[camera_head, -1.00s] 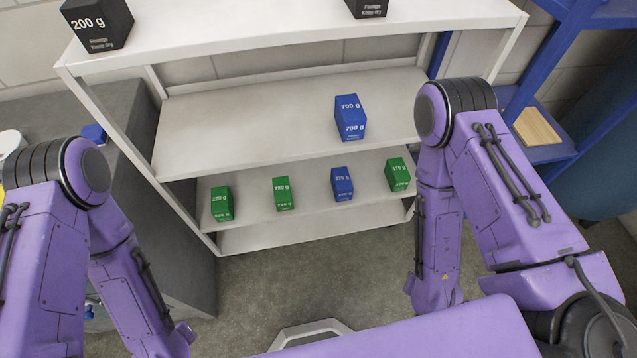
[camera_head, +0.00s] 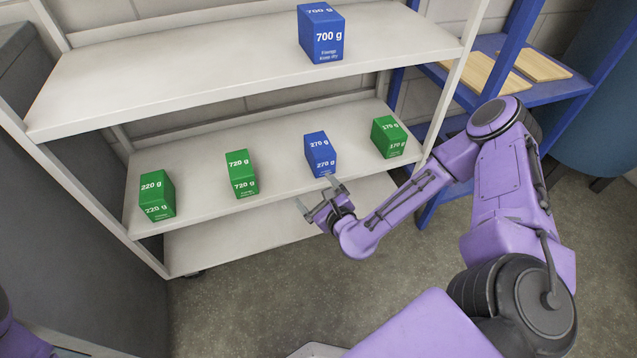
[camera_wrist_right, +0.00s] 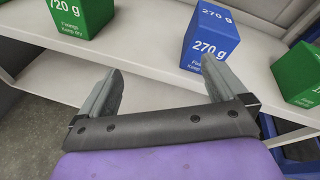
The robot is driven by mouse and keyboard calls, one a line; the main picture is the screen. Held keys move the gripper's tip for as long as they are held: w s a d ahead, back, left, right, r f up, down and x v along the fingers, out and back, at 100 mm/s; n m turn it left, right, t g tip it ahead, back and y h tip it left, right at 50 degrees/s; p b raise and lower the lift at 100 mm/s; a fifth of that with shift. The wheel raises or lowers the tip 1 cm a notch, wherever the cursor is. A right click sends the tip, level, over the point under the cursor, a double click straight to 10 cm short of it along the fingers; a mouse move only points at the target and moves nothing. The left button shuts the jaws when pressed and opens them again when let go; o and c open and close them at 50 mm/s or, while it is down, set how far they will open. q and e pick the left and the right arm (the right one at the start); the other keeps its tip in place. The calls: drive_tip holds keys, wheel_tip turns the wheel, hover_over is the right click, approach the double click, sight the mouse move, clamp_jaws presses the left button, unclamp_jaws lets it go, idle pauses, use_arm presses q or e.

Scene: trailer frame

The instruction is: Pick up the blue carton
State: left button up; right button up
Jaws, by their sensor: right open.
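A blue carton (camera_head: 320,153) marked 270 g stands upright on the lower white shelf, between two green cartons. It also shows in the right wrist view (camera_wrist_right: 209,38), beyond the right fingertip. A second blue carton (camera_head: 321,34) marked 700 g stands on the shelf above. My right gripper (camera_head: 318,193) is open and empty, just in front of the lower shelf's front edge, short of the 270 g carton and a little to its left. In the right wrist view its two fingers (camera_wrist_right: 156,84) are spread with nothing between them. My left gripper is not in view.
Green cartons marked 220 g (camera_head: 157,194), 720 g (camera_head: 242,173) and 170 g (camera_head: 388,137) stand on the same shelf (camera_head: 205,190). The upper shelf (camera_head: 190,70) overhangs behind. A blue rack (camera_head: 440,75) with wooden boards stands at the right. The floor in front is clear.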

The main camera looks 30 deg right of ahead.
sight(320, 149)
drive_tip(key=w+d+m+t+h+b, duration=0.1)
drive_tip(key=d+m, duration=0.1)
drive_tip(key=w+d+m+b, duration=0.1)
drive_tip(key=d+m, duration=0.1)
drive_tip(key=w+d+f+m+t+h+b, duration=0.1)
drive_tip(key=d+m+b, duration=0.1)
drive_tip(key=shift+d+f+t+h, duration=0.1)
drive_tip(key=shift+d+t+h, duration=0.1)
drive_tip(key=shift+t+h, duration=0.1)
drive_tip(key=x, duration=0.3)
drive_tip(key=r+b+x, duration=0.1)
drive_tip(key=x, duration=0.3)
drive_tip(key=b+x, duration=0.1)
drive_tip(key=x, duration=0.2)
drive_tip(key=shift+w+d+r, duration=0.1)
drive_tip(key=shift+d+r, duration=0.15)
drive_tip(key=shift+d, duration=0.15)
drive_tip(key=c, duration=1.2)
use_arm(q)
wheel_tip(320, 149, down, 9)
use_arm(e)
drive_tip(key=shift+c, duration=0.2)
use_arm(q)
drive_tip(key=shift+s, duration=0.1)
use_arm(e)
drive_tip(key=shift+r, duration=0.2)
